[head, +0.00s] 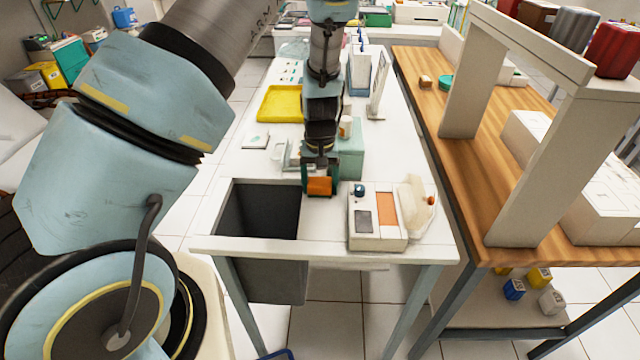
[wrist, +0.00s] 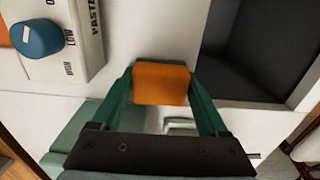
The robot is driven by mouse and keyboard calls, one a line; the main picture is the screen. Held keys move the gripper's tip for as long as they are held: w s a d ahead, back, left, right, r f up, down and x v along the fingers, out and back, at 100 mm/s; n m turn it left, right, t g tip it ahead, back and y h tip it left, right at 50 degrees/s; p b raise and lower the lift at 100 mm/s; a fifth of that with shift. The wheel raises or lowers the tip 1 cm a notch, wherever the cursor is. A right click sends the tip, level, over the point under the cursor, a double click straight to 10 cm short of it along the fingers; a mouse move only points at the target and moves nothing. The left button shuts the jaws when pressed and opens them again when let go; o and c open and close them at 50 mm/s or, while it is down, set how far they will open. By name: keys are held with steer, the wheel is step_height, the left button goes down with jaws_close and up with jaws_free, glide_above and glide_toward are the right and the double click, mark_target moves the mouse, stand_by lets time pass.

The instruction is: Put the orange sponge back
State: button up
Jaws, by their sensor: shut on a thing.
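The orange sponge (head: 320,186) is a small orange block. It is held between the green fingers of my gripper (head: 319,180), above the white table (head: 325,232). In the wrist view the orange sponge (wrist: 161,83) sits between the two fingertips of my gripper (wrist: 160,85), which press on its sides. I cannot tell exactly how far it is above the table. The dark open bin (head: 258,210) set in the table is just left of the gripper; it also shows at the right of the wrist view (wrist: 255,50).
A white device (head: 363,240) with a blue knob and orange panel stands right of the gripper. A pale green box (head: 351,160) stands close behind the gripper. A yellow tray (head: 281,103) lies farther back. A wooden table (head: 470,190) with a white shelf frame stands to the right.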

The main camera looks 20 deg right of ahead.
mark_target(320, 182)
steer(key=o, duration=1.3)
steer(key=shift+o, duration=0.2)
step_height(320, 182, up, 12)
steer(key=b, duration=0.2)
steer(key=shift+r, duration=0.15)
steer(key=s+a+r+n, duration=0.2)
steer(key=a+r, duration=0.1)
steer(key=a, duration=1.2)
steer(key=s+a+r+n+t, duration=0.1)
steer(key=s+a+r, duration=0.1)
steer(key=a, duration=1.3)
steer(key=shift+r+n+t, duration=0.3)
steer(key=shift+r+n, duration=0.1)
steer(key=shift+r, duration=0.1)
steer(key=shift+w+a, duration=0.1)
